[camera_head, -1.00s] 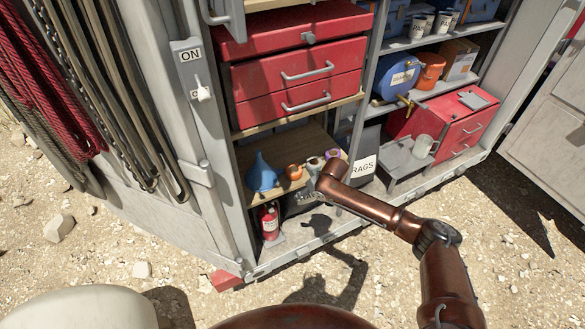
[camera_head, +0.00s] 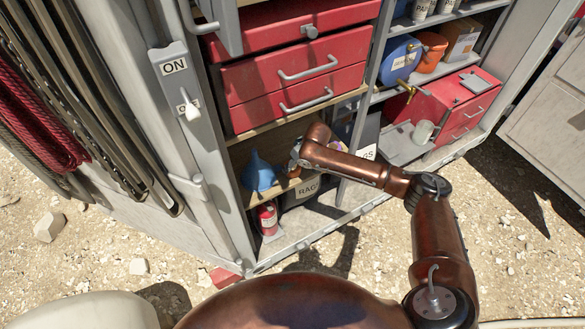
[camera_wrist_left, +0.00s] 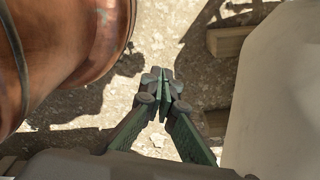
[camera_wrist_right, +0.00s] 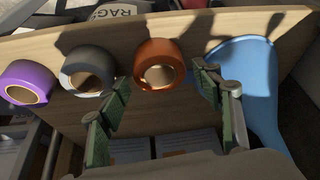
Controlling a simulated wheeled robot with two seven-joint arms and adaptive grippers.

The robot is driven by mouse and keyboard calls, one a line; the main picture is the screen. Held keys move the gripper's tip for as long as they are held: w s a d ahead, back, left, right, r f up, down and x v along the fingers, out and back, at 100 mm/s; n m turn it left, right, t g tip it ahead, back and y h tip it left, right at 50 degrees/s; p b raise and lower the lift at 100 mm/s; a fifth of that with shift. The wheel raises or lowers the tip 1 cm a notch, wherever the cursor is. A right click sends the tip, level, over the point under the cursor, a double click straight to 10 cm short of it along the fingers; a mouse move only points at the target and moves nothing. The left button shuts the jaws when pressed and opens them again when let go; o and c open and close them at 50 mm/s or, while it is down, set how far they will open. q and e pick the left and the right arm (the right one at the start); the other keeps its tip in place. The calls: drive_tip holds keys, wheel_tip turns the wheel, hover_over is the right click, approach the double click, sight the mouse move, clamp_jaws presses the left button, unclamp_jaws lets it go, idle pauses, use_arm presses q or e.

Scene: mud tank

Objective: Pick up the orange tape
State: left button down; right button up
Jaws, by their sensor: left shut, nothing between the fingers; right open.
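The orange tape (camera_wrist_right: 159,66) is a roll standing on a wooden shelf in the right wrist view, between a grey roll and a blue funnel. In the head view only a bit of the orange tape (camera_head: 294,172) shows beside my right arm. My right gripper (camera_wrist_right: 162,82) is open, its green fingers pointing at the shelf, with the orange tape ahead between the fingertips and not gripped. In the head view the right gripper is largely hidden by its own arm. My left gripper (camera_wrist_left: 166,78) is shut and empty over the gravel.
The blue funnel (camera_wrist_right: 247,88) stands close by the right finger. The grey roll (camera_wrist_right: 88,70) and purple roll (camera_wrist_right: 28,82) are to the left on the wooden shelf (camera_wrist_right: 210,28). Red drawers (camera_head: 295,85) are above; a fire extinguisher (camera_head: 267,219) stands below.

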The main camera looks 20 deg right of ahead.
sight(294, 168)
drive_tip(key=x, duration=0.4)
drive_tip(key=shift+d, duration=0.15)
drive_tip(key=c, duration=0.7)
use_arm(q)
drive_tip(key=shift+w+r, duration=0.25)
drive_tip(key=shift+w, duration=0.4)
use_arm(e)
drive_tip(key=shift+c, duration=1.4)
